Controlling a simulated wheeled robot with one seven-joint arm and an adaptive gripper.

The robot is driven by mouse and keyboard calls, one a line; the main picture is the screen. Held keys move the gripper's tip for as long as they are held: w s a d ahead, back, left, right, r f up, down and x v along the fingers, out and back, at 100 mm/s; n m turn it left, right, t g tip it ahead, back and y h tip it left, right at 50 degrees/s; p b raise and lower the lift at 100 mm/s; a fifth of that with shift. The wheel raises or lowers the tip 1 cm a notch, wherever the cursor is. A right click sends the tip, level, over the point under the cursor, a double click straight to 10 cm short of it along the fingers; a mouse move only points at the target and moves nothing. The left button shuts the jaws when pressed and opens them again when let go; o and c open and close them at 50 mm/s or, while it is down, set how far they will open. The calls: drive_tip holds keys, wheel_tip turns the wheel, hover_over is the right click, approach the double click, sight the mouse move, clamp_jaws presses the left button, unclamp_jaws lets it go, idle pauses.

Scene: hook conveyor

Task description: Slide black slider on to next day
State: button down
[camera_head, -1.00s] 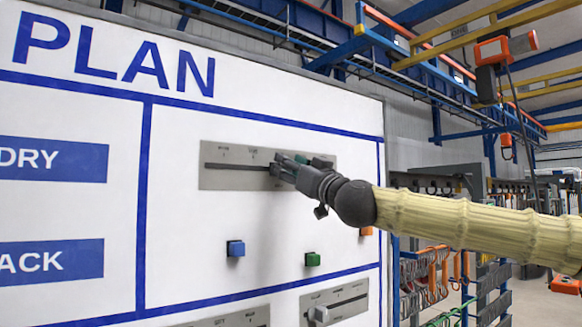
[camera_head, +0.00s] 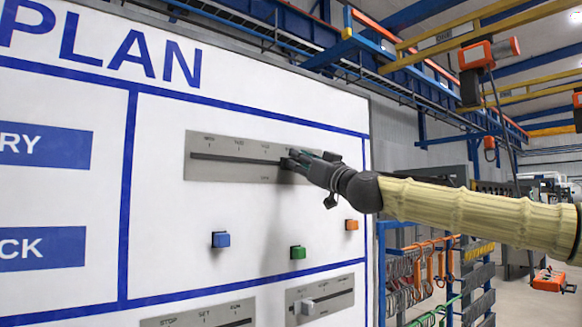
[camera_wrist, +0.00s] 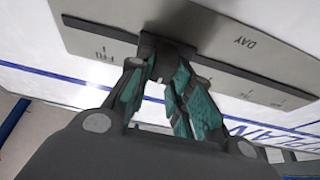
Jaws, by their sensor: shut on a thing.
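The grey day panel (camera_head: 205,172) is on the white plan board, with a dark horizontal slot and small day labels along its top. The black slider (camera_head: 290,163) sits in the slot right of the middle and is mostly hidden by my gripper (camera_head: 297,160). In the wrist view the black slider (camera_wrist: 172,52) is between the teal-padded fingers of my gripper (camera_wrist: 163,75), which are shut on it. The wrist view shows the label FRI on the panel's left part and DAY to the right.
Below the panel are a blue block (camera_head: 220,239), a green block (camera_head: 298,252) and an orange block (camera_head: 351,225). Two more slider panels (camera_head: 320,298) are lower down. Hanging hooks (camera_head: 430,262) and racks stand right of the board.

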drive_tip(key=c, duration=1.3)
unclamp_jaws()
drive_tip(key=shift+s, duration=0.1)
drive_tip(key=v, duration=1.2)
drive_tip(key=shift+f, duration=0.1)
